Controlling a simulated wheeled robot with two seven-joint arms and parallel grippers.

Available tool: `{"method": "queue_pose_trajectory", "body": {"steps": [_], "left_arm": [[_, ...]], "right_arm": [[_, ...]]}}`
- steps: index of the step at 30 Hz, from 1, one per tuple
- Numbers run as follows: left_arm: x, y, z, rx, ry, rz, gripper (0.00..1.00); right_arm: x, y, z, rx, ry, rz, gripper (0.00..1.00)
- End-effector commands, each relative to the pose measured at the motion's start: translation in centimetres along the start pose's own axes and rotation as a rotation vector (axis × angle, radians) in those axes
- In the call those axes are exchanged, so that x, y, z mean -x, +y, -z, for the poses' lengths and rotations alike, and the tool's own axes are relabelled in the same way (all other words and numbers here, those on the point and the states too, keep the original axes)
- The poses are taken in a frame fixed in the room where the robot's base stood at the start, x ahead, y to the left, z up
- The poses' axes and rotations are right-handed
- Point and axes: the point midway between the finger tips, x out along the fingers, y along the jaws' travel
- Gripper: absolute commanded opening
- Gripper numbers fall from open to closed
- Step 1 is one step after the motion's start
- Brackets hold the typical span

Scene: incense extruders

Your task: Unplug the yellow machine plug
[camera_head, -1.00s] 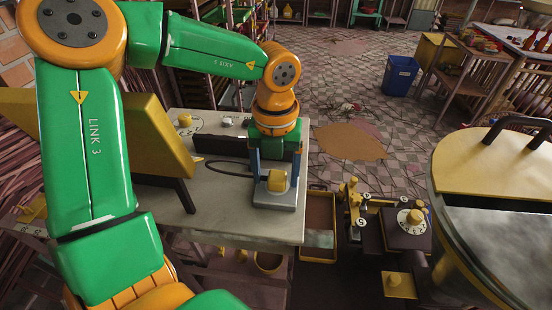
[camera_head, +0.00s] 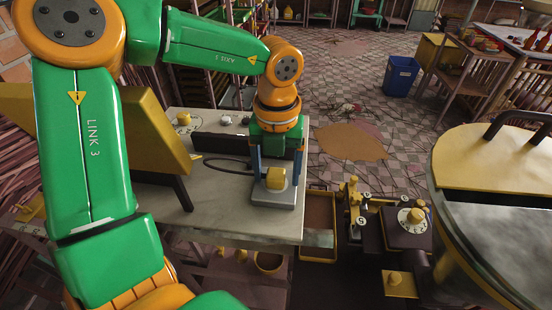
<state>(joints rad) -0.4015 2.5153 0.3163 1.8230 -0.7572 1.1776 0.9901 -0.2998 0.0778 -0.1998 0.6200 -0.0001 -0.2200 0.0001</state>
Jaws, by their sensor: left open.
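A yellow plug (camera_head: 276,178) sits on a grey socket block (camera_head: 273,196) at the right edge of the pale worktable (camera_head: 225,222). My left gripper (camera_head: 274,176) points down over it. Its two blue-grey fingers are apart, one to the left and one to the right of the plug. I cannot tell whether either finger touches it. My right gripper is not in view.
A yellow panel machine (camera_head: 155,135) stands on the table left of the gripper, with a dark cable loop (camera_head: 225,163) beside it. A dial machine (camera_head: 398,228) and a large yellow-lidded drum (camera_head: 490,168) stand to the right.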

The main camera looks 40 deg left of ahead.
Motion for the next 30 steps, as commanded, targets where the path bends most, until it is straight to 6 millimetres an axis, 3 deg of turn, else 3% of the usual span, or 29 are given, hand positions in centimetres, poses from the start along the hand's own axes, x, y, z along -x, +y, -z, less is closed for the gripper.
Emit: {"method": "queue_pose_trajectory", "body": {"steps": [8, 15, 17, 30], "left_arm": [[-0.02, 0.14, 0.00, 0.000, 0.000, 0.000, 0.75], [-0.03, 0.14, 0.00, 0.000, 0.000, 0.000, 0.13], [-0.03, 0.14, 0.00, 0.000, 0.000, 0.000, 0.00], [0.67, 0.13, -0.01, 0.000, 0.000, 0.001, 0.00]], "right_arm": [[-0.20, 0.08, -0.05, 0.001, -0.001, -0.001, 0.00], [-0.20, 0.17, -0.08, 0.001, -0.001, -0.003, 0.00], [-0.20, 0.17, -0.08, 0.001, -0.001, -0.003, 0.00], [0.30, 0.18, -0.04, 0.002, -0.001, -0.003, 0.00]]}}
